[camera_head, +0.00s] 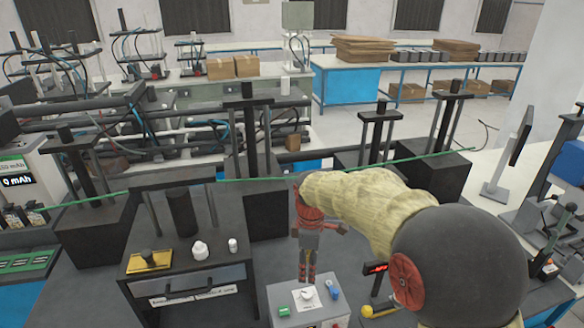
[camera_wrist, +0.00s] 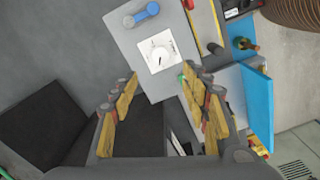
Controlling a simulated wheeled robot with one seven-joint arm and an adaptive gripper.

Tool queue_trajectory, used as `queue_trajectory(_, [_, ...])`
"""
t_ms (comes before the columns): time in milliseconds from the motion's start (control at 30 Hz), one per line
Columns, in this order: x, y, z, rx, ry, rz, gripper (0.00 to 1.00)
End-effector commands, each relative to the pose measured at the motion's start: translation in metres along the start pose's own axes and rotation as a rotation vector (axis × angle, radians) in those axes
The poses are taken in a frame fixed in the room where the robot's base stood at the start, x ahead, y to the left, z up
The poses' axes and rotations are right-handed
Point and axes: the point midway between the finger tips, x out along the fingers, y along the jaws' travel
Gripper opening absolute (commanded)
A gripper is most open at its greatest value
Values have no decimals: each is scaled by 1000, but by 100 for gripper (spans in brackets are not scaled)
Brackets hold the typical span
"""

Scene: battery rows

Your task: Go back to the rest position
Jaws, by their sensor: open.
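My gripper (camera_head: 305,272) hangs below the end of my beige-sleeved arm, over the grey control box (camera_head: 312,312). In the wrist view my gripper (camera_wrist: 158,82) has its two yellow-padded fingers spread apart, with nothing held between them. The grey control box (camera_wrist: 135,38) lies beyond the fingertips. It has a white dial (camera_wrist: 158,52) and a blue switch (camera_wrist: 140,15). I cannot tell the exact gap between the fingertips and the box.
A dark press-like unit (camera_head: 190,265) with a drawer stands left of the box. Black stands (camera_head: 250,140) rise behind it, and a green line (camera_head: 240,179) crosses in front of them. A monitor (camera_head: 512,150) and a microscope-like device (camera_head: 548,225) are at right.

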Motion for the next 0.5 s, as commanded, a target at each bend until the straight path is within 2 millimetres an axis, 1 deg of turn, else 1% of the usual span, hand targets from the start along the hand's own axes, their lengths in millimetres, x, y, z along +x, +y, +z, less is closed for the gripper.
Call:
queue_trajectory(167, [0, 1, -1, 120, 2, 5, 46])
queue_trajectory(233, [6, -3, 1, 205, -1, -2, 46])
queue_trajectory(300, [15, -14, 6, 300, -11, -19, 46])
queue_trajectory(367, [19, -24, 10, 382, -18, -27, 46])
queue_trajectory(500, [12, -53, 25, 580, -17, -20, 46])
